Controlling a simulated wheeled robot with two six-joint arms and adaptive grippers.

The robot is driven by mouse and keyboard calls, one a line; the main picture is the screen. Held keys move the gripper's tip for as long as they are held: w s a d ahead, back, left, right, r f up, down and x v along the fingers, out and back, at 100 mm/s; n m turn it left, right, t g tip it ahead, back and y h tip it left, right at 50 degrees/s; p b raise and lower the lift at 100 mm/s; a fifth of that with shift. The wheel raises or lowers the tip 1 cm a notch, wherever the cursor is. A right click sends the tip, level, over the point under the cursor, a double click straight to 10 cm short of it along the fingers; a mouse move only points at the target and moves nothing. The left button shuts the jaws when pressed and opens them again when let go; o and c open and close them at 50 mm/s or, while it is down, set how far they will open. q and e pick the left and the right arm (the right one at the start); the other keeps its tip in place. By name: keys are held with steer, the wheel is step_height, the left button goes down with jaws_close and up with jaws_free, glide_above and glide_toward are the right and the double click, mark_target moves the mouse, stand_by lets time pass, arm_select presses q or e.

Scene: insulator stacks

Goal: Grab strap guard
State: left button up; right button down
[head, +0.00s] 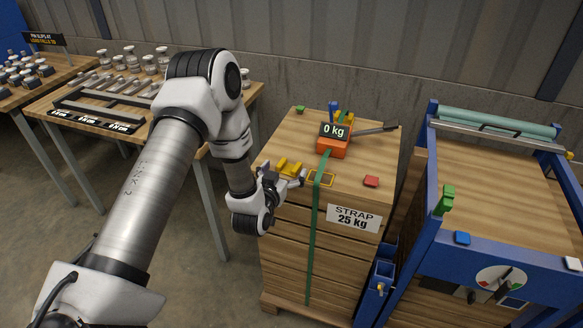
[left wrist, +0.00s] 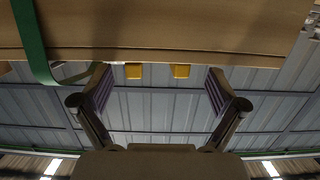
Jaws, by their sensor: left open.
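A yellow strap guard (head: 289,166) lies at the near top edge of the wooden strap stack, left of the green strap. In the left wrist view two yellow blocks (left wrist: 133,71) (left wrist: 181,71), which look like parts of it, show at the stack's edge between the fingers. My left gripper (head: 284,179) is open beside that edge, its fingers on either side of the yellow parts. In the left wrist view the gripper (left wrist: 158,82) holds nothing. Whether the fingers touch the guard I cannot tell. My right gripper is not in view.
The green strap (head: 314,230) runs down the stack's front past a yellow outline (head: 320,179) on top. An orange tensioner (head: 333,147) reads 0 kg. A blue-framed stand (head: 420,230) is close on the right.

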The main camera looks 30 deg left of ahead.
mark_target(289, 168)
arm_select(q)
steer(key=w, duration=0.2)
steer(key=shift+w+f, duration=0.15)
steer(key=shift+w, duration=0.25)
steer(key=shift+w+a+f, duration=0.1)
steer(key=shift+a+f, duration=0.1)
steer(key=shift+a, duration=0.05)
steer(key=shift+r, duration=0.15)
steer(key=c, duration=0.8)
steer(key=shift+d+r, duration=0.1)
steer(key=shift+d, duration=0.15)
steer(key=c, duration=0.3)
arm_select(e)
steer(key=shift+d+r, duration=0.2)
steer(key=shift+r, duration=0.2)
arm_select(q)
steer(key=shift+a, duration=0.1)
